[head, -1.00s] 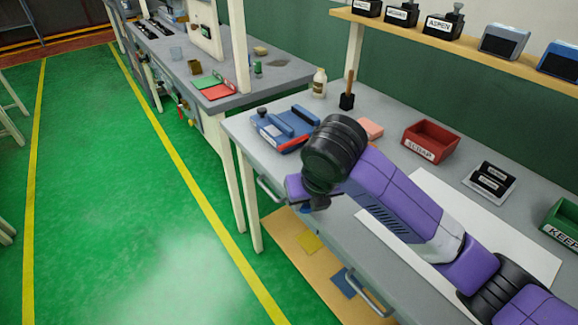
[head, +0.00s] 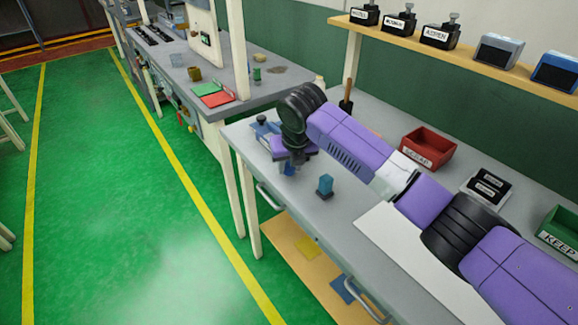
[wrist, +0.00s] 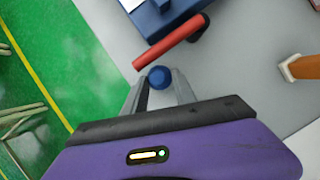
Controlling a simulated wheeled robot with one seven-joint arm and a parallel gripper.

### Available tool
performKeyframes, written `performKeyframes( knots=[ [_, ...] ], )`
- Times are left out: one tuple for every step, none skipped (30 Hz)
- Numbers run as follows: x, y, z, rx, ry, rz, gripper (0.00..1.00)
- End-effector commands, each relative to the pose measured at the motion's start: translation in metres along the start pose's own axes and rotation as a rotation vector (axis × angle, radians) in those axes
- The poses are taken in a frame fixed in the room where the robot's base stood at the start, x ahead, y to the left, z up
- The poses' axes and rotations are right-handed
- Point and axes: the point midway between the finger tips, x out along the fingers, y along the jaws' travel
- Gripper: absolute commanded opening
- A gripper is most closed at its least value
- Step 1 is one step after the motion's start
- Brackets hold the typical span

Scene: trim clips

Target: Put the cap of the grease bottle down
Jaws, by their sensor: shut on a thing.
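My gripper (wrist: 158,85) is shut on a small round blue thing, which I take to be the cap (wrist: 158,77) of the grease bottle. In the head view my gripper (head: 288,170) is low over the grey bench near its front left edge, with a bit of blue below it. I cannot tell whether the cap touches the bench. A small upright blue item with a dark base (head: 325,187) stands on the bench to the right of my gripper. It may be the grease bottle, but I cannot be sure.
A blue device (head: 262,130) with a red bar (wrist: 172,42) is just beyond my gripper. A red bin (head: 428,148), a black-and-white block (head: 487,184) and a white sheet (head: 405,250) are farther right. Bare bench surrounds the upright blue item.

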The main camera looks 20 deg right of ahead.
Motion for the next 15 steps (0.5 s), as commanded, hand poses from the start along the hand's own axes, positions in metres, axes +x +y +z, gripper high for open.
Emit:
performKeyframes(
  knots=[
    [0.002,0.0,0.007,0.001,0.0,-0.001,0.0],
    [0.003,0.0,0.01,0.001,0.0,-0.001,0.0],
    [0.007,0.001,0.01,0.001,0.002,0.0,0.0],
    [0.011,0.001,0.007,0.001,0.003,0.001,0.0],
    [0.013,0.0,0.006,0.001,0.002,0.001,0.0],
    [0.015,0.0,0.005,0.001,0.001,0.001,0.0],
    [0.016,0.0,0.005,0.001,0.0,0.001,0.0],
    [0.017,0.0,0.004,0.001,-0.001,0.001,0.0],
    [0.018,0.0,0.004,0.0,-0.001,0.001,0.0],
    [0.018,0.0,0.004,0.0,-0.002,0.001,0.0],
    [0.018,0.0,0.004,0.0,-0.002,0.001,0.0],
    [0.018,0.0,0.004,0.0,-0.001,0.001,0.0],
    [0.018,0.0,0.004,0.0,-0.001,0.0,0.0],
    [0.018,0.0,0.004,0.0,-0.001,0.0,0.0],
    [0.018,0.0,0.004,0.0,-0.001,0.0,0.0]
  ],
)
